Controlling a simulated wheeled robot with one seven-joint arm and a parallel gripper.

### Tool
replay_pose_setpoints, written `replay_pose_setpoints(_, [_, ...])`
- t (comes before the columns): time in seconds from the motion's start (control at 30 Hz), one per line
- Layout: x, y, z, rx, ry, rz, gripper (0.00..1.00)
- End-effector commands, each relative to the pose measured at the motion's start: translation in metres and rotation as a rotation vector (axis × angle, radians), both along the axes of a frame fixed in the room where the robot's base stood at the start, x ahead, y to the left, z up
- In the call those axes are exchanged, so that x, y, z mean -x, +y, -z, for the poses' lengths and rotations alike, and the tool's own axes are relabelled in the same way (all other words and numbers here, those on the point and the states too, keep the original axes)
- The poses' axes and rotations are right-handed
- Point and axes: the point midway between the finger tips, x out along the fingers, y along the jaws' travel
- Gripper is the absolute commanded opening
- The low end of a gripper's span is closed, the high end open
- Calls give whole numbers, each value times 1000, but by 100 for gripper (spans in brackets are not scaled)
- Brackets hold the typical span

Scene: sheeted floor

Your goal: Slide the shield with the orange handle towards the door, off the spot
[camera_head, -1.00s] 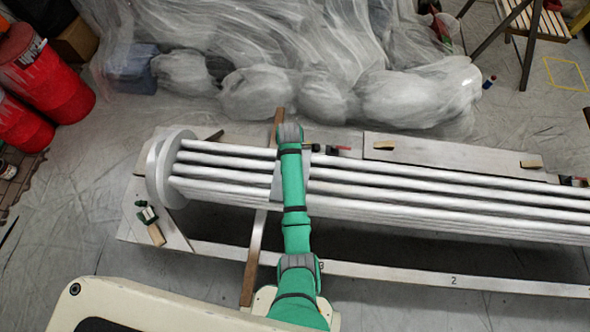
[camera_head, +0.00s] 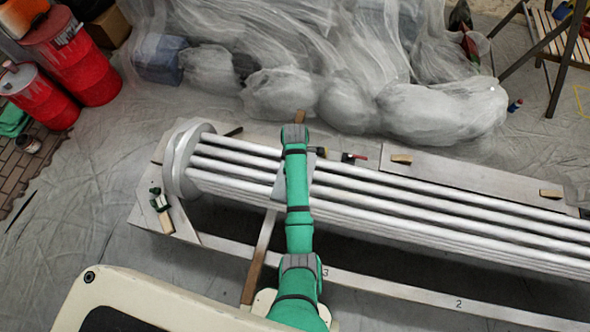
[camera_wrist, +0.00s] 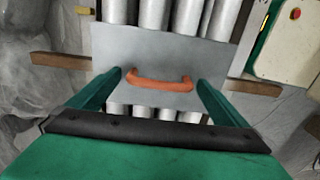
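The shield is a flat grey plate (camera_wrist: 195,55) with an orange handle (camera_wrist: 160,82), lying across the metal pipes (camera_wrist: 182,14). In the head view, parts of the shield (camera_head: 310,175) show around my green arm, which hides its handle. My gripper (camera_wrist: 160,78) is over the plate, with its two green fingers apart, one at each end of the handle. A narrow gap seems to show between fingers and handle; contact is hard to judge. No door is visible.
The pipes end in a round flange (camera_head: 180,160) at the left. A wooden bar (camera_head: 260,250) crosses beneath them. Plastic-wrapped bundles (camera_head: 340,105) lie behind, and red drums (camera_head: 80,60) stand back left.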

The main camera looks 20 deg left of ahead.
Motion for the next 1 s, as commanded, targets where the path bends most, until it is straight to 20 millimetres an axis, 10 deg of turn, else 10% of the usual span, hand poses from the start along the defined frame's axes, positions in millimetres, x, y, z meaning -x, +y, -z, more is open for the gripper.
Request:
replay_pose_setpoints(0.37, [0,1,-10,0,-1,-1,100])
replay_pose_setpoints(1.0, [0,0,-105,0,-1,0,100])
